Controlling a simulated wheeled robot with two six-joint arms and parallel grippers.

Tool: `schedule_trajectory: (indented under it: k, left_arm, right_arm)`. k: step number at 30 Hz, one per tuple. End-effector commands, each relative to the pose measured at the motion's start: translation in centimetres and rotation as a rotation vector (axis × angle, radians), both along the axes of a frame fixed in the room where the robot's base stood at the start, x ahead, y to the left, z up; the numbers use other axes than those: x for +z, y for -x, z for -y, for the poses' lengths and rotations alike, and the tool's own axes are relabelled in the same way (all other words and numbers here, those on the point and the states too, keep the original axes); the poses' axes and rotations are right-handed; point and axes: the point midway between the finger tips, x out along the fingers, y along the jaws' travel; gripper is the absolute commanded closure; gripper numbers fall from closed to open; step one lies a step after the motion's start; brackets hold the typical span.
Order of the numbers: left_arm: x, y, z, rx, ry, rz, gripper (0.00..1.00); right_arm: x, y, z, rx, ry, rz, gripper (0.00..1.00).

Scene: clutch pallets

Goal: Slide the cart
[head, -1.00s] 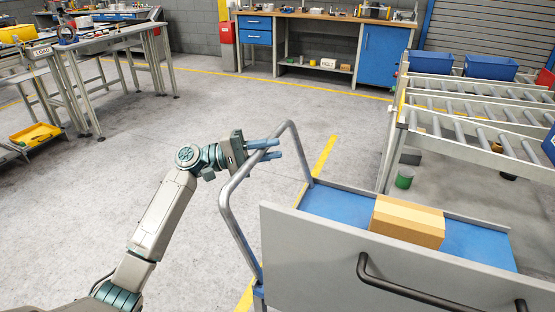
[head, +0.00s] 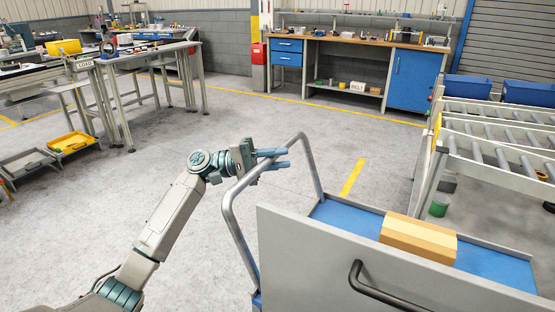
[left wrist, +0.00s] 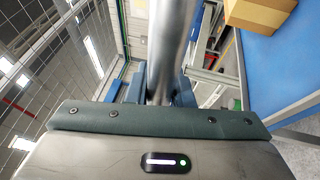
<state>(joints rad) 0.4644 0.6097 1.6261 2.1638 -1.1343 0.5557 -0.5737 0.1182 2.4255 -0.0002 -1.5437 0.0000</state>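The cart has a blue deck (head: 345,217), a grey panel (head: 310,262) at its near side and a bent grey tube handle (head: 231,217) on its left. A cardboard box (head: 418,238) rests on the deck and also shows in the left wrist view (left wrist: 258,12). My left gripper (head: 272,160) is at the upper part of the tube handle. In the left wrist view the tube (left wrist: 168,50) runs between its blue fingers, which appear closed against it. My right gripper is out of view.
A roller conveyor (head: 500,145) stands right of the cart, with a green can (head: 439,205) on the floor near it. A workbench (head: 365,42) is at the back and a table (head: 150,52) at the left. Open floor lies left and ahead.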

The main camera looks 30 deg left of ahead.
Motion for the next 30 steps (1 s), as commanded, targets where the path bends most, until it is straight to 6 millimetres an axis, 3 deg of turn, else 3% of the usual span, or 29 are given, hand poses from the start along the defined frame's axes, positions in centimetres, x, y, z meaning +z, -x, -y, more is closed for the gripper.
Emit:
schedule_trajectory:
  k: [1,3,14,17,20,30]
  left_arm:
    - [-0.1,0.0,0.0,-0.001,0.0,-0.002,0.7]
    - [-0.1,0.0,0.0,-0.001,-0.001,-0.001,0.59]
    - [-0.2,0.1,-0.4,0.001,-0.001,-0.001,0.59]
    - [-0.5,0.5,-1.5,0.002,-0.003,-0.003,0.59]
    - [-1.0,1.1,-3.1,0.003,-0.004,-0.005,0.59]
    - [-2.0,3.3,-8.6,0.001,-0.003,-0.005,0.59]
  right_arm:
    - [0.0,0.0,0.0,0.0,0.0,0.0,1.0]
    - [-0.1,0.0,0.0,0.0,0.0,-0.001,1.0]
    - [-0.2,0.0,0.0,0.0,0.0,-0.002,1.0]
    - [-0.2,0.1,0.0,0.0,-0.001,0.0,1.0]
    - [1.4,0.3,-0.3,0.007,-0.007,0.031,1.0]
    - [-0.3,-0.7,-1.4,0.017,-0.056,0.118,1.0]
